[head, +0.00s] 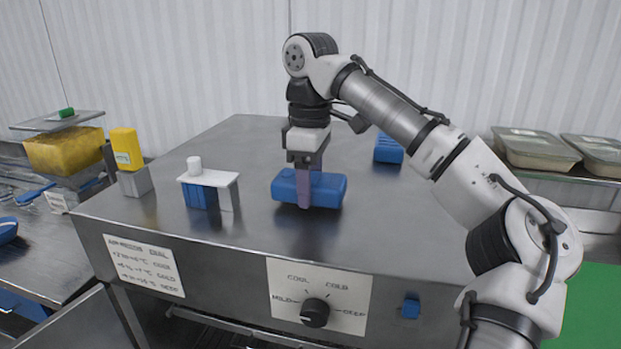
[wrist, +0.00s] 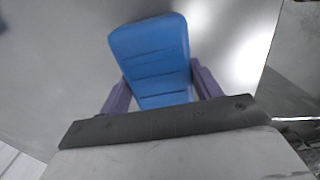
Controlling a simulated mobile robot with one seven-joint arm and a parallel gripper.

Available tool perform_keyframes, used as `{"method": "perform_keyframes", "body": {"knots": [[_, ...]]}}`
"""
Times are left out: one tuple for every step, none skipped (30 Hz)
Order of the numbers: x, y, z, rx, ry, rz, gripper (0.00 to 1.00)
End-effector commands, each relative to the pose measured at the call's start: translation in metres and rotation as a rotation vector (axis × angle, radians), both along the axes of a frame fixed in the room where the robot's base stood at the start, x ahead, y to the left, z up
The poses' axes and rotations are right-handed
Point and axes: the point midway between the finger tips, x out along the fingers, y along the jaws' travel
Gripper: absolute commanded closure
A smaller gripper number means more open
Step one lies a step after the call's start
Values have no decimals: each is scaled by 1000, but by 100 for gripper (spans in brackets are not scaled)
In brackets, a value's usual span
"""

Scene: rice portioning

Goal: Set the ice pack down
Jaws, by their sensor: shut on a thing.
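A blue ice pack (head: 328,190) is between the purple fingers of my gripper (head: 309,188), low over the steel counter top (head: 250,240). In the head view I cannot tell whether its underside touches the counter. In the wrist view the ice pack (wrist: 152,62) lies between the two fingers of my gripper (wrist: 160,92), which are shut on its sides. Its ridged broad face is toward the wrist camera.
A small white stand (head: 210,180) with a white cap-like piece and a blue block under it stands to the left. Another blue block (head: 388,148) lies behind right. A yellow container (head: 126,150) is at the left edge. Lidded trays (head: 535,148) stand far right. A dial (head: 315,312) is on the front.

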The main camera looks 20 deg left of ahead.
Motion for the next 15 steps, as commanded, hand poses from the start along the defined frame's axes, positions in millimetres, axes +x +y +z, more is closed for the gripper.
{"method": "perform_keyframes", "body": {"knots": [[0,0,0,0,-1,0,69],[0,0,0,0,0,0,69],[0,0,0,0,0,0,69],[0,0,0,0,0,0,69],[0,0,-1,0,0,0,69],[0,0,-1,0,0,0,69],[0,0,-2,0,0,0,69],[0,0,-2,0,0,0,69],[0,0,-3,1,0,0,69],[0,0,-4,1,0,0,69],[0,0,-4,1,0,0,69],[0,0,-5,1,0,0,69],[0,0,-6,1,0,0,69],[0,0,-6,1,1,0,69],[0,0,-7,1,1,0,69]]}}
